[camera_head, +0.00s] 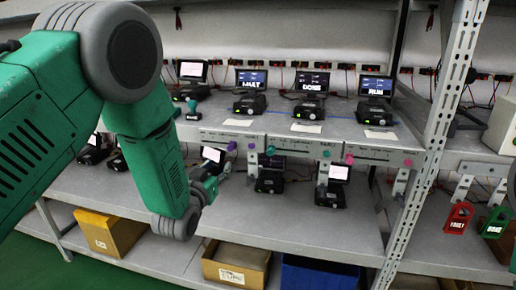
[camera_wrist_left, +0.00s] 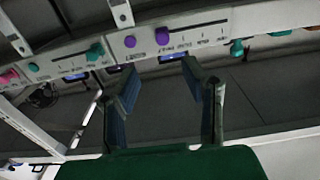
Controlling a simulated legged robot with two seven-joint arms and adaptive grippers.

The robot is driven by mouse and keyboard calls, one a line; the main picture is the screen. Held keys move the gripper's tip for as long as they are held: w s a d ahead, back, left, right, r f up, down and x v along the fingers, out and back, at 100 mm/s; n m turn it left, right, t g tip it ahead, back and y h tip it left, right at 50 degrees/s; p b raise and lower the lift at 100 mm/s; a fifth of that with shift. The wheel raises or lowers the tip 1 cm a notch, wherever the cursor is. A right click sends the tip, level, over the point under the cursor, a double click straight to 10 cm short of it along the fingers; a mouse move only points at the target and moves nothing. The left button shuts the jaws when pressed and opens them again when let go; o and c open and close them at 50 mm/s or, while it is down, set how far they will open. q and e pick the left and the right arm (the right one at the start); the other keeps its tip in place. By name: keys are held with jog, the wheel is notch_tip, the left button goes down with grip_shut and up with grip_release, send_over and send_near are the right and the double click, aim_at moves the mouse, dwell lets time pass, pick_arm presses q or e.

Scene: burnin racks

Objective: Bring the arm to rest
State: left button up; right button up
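My left arm (camera_head: 150,165) is green and grey and comes in from the left in the head view, bent down in front of the rack. My left gripper (camera_head: 216,172) is in front of the rack, just below the left end of the slider panel (camera_head: 260,143). In the left wrist view its two fingers (camera_wrist_left: 162,92) stand apart with nothing between them. The panel's purple knobs (camera_wrist_left: 162,36) are beyond the fingertips, and I see no contact. My right gripper is in neither view.
Testers with lit screens (camera_head: 251,80) stand on the upper shelf, with more (camera_head: 270,178) on the shelf below. A rack post (camera_head: 432,140) rises at the right. Red (camera_head: 458,217) and green (camera_head: 496,222) tags stand beyond it. Boxes (camera_head: 236,268) and a blue bin (camera_head: 320,275) sit low.

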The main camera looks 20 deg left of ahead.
pick_arm(q)
jog(key=s+a+f+g+b, duration=0.1)
jog(key=s+f+g, duration=0.3)
jog(key=s+f, duration=0.55)
jog(key=s+a+f+g+b, duration=0.1)
jog(key=s+f+g, duration=0.4)
jog(key=f, duration=0.8)
jog(key=s+f+g+b, duration=0.1)
jog(key=s+f+g, duration=0.3)
jog(key=s, duration=1)
jog(key=s+f+g+b, duration=0.1)
jog(key=s+f+g, duration=0.3)
jog(key=s, duration=1.1)
notch_tip(320, 180, down, 3)
jog(key=shift+s+f+m+b, duration=0.1)
jog(key=shift+s+m+b, duration=0.05)
jog(key=shift+m+b, duration=0.15)
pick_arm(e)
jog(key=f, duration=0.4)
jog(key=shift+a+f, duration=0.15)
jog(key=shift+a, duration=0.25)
